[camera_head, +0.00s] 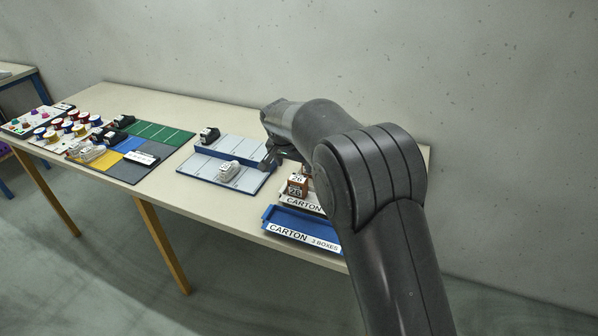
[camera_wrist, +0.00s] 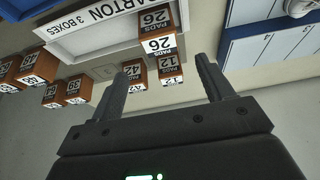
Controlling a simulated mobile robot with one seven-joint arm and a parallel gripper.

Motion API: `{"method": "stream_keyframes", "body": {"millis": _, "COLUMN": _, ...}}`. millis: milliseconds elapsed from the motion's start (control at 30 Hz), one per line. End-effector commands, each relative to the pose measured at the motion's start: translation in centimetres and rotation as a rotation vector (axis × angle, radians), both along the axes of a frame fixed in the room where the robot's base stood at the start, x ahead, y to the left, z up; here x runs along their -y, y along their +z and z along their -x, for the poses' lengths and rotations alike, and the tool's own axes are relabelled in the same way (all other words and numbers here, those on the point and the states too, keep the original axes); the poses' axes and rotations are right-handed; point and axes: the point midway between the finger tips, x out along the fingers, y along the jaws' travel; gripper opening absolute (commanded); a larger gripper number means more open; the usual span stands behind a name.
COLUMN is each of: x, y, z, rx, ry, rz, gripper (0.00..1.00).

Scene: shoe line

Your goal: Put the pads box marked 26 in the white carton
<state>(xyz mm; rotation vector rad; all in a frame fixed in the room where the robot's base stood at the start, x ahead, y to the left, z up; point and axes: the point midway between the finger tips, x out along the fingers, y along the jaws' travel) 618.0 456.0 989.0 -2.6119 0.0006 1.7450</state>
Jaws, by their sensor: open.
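The pads box marked 26 (camera_head: 297,186) is a small brown box with white labels. In the head view it stands at the back left end of the white carton (camera_head: 302,204). In the wrist view the box (camera_wrist: 157,42) overlaps the end of the white carton (camera_wrist: 75,46). I cannot tell whether it is inside or just behind the wall. My gripper (camera_head: 272,162) is open above the table behind the box. In the wrist view its fingers (camera_wrist: 165,63) are apart with nothing held between them.
A blue carton (camera_head: 300,230) stands in front of the white one. Brown boxes marked 12 (camera_wrist: 168,72) and 42 (camera_wrist: 135,72) stand close to box 26, with several more at left in the wrist view. A grey-blue board (camera_head: 222,172) lies left of the cartons.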

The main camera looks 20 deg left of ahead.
Motion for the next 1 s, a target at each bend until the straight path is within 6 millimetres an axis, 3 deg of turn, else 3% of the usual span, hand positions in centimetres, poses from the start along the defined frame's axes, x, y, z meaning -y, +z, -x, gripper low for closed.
{"method": "stream_keyframes", "body": {"millis": 333, "x": 0.2, "y": 0.6, "z": 0.2, "rx": 0.0, "ry": -0.001, "rz": 0.0, "gripper": 0.73}}
{"method": "stream_keyframes", "body": {"millis": 467, "x": 2.4, "y": 2.3, "z": 0.0, "rx": -0.001, "ry": -0.007, "rz": -0.006, "gripper": 0.73}}
{"method": "stream_keyframes", "body": {"millis": 567, "x": 6.1, "y": 4.9, "z": 0.0, "rx": -0.004, "ry": -0.015, "rz": -0.016, "gripper": 0.73}}
{"method": "stream_keyframes", "body": {"millis": 733, "x": 14.3, "y": 9.7, "z": 1.5, "rx": -0.01, "ry": -0.022, "rz": -0.03, "gripper": 0.73}}
{"method": "stream_keyframes", "body": {"millis": 1000, "x": 26.1, "y": 15.1, "z": 6.9, "rx": -0.002, "ry": -0.023, "rz": -0.047, "gripper": 0.73}}
